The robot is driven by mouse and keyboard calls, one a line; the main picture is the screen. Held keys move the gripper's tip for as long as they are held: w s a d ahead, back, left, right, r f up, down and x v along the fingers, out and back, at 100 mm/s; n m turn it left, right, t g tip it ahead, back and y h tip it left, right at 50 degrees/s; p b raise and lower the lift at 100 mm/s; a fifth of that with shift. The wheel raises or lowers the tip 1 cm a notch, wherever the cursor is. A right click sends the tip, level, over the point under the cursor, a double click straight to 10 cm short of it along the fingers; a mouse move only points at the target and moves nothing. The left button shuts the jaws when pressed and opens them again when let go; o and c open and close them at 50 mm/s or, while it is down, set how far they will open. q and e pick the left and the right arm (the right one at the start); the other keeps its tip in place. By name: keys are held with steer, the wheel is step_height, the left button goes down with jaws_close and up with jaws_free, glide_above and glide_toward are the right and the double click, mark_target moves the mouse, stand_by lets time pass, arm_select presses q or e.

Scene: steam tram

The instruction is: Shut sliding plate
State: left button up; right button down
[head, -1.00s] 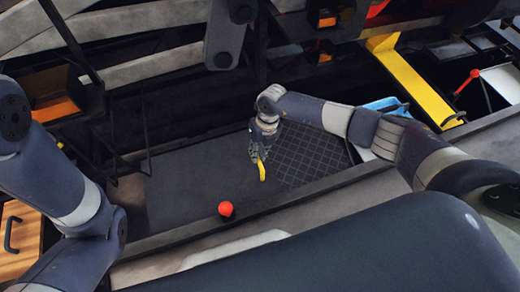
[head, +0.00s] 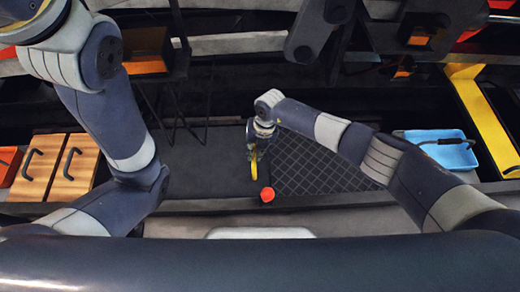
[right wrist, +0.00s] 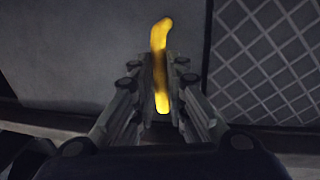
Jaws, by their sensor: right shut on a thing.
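The sliding plate (head: 207,150) is a plain dark grey sheet lying in the recess in the middle of the head view. A slim yellow handle (head: 253,168) stands at its right end. The handle also shows upright in the right wrist view (right wrist: 160,65). My right gripper (head: 252,152) is shut on this yellow handle; in the right wrist view its fingers (right wrist: 160,105) close around the handle's lower part. A dark grid surface (head: 320,165) lies bare to the right of the plate. My left arm is at the left; its gripper is out of view.
A red ball-shaped knob (head: 267,194) stands near the handle, by the front ledge (head: 335,199). Wooden panels with dark handles (head: 60,168) are at the left. A blue tray (head: 438,158) and a yellow beam (head: 482,115) are at the right. Dark bars hang at the back.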

steer(key=shift+a, duration=0.4)
steer(key=c, duration=1.6)
jaws_free()
steer(key=shift+d+r, duration=0.1)
steer(key=shift+r, duration=0.25)
step_height(320, 180, up, 11)
steer(key=d, duration=0.2)
steer(key=shift+d, duration=0.1)
